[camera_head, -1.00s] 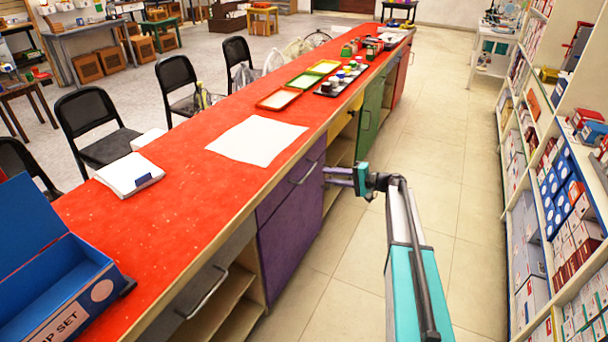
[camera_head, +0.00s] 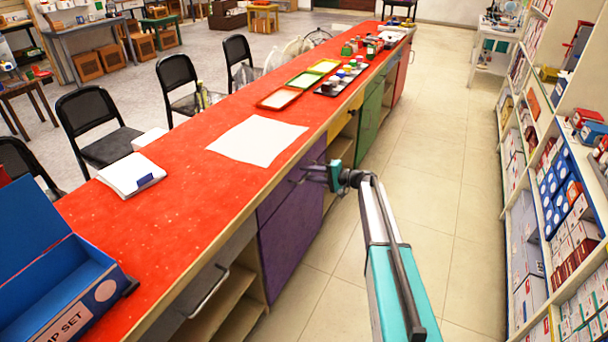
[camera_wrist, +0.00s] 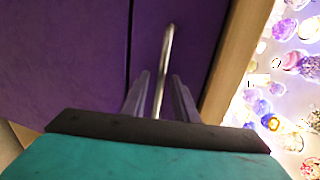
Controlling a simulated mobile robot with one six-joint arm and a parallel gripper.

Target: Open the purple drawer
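The purple drawer (camera_head: 276,203) is the upper front of a purple unit under the red counter. It looks closed, above a larger purple door (camera_head: 290,235). My gripper (camera_head: 308,174) is at the drawer's handle, which is hard to make out in the head view. In the wrist view, the drawer (camera_wrist: 199,40) fills the area right of a dark seam. Its metal bar handle (camera_wrist: 167,50) runs between the two fingers of my gripper (camera_wrist: 160,85). The fingers are open around the bar, with gaps visible on both sides.
The red counter (camera_head: 180,205) runs along the cabinets, holding paper, trays and a blue box (camera_head: 60,280). Another bar handle (camera_head: 205,292) and open shelves are nearer. Tiled floor (camera_head: 440,210) is free between the counter and the stocked shelves (camera_head: 545,200) at the right.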

